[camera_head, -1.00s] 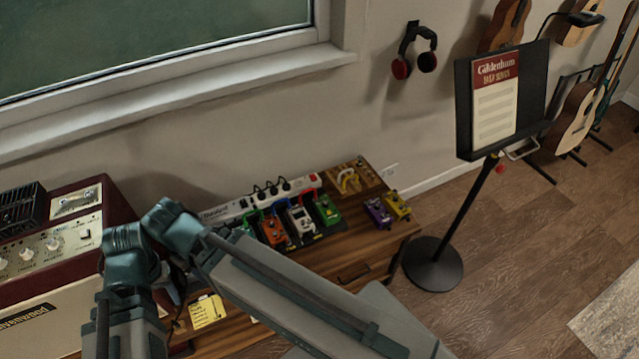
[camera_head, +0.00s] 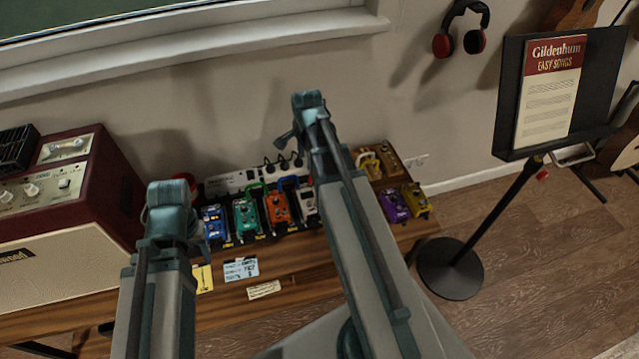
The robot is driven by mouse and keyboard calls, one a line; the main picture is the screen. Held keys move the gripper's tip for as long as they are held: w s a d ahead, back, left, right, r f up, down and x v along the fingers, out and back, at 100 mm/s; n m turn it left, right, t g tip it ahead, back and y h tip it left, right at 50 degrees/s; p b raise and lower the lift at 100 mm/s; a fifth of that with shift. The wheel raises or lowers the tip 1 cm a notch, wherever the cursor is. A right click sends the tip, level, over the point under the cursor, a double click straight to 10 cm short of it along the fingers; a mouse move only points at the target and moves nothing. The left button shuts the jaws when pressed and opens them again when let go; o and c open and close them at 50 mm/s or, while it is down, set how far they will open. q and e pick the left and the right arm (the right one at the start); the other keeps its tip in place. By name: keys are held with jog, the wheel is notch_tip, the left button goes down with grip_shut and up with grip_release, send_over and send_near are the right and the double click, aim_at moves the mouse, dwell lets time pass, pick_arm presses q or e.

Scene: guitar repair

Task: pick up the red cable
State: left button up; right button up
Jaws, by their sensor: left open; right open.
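A red patch (camera_head: 187,180) shows just behind the top joint of my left arm, at the left end of the power strip. It may be the red cable, but the arm covers most of it and I cannot tell its shape. My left arm stands in front of the left end of the pedal row. My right arm rises across the right part of the row and hides some of it. I see arm links and joints, but can make out no gripper fingers on either arm. Nothing held by either arm can be seen.
A row of pedals includes a blue one (camera_head: 214,223), a green one (camera_head: 247,215) and an orange one (camera_head: 279,209). The white power strip (camera_head: 238,181) lies behind them. An amplifier (camera_head: 65,230) stands left. A music stand (camera_head: 478,215) is right. Labels lie along the wooden front.

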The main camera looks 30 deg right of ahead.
jog(key=d+f+m+b, duration=0.1)
jog(key=f+b, duration=0.2)
jog(key=w+d+f+m+b, duration=0.1)
jog(key=d+f+b, duration=0.1)
jog(key=f+b, duration=0.1)
jog(key=w+d+f+m+b, duration=0.1)
jog(key=d+f+b, duration=0.1)
jog(key=f+b, duration=0.1)
jog(key=shift+w+d+f, duration=0.1)
jog(key=shift+d+f, duration=0.05)
jog(key=shift+f, duration=0.05)
dwell(0.3)
jog(key=f+b, duration=0.5)
jog(key=shift+w+d+f, duration=0.1)
jog(key=shift+w+d, duration=0.15)
jog(key=shift+w, duration=0.15)
grip_shut()
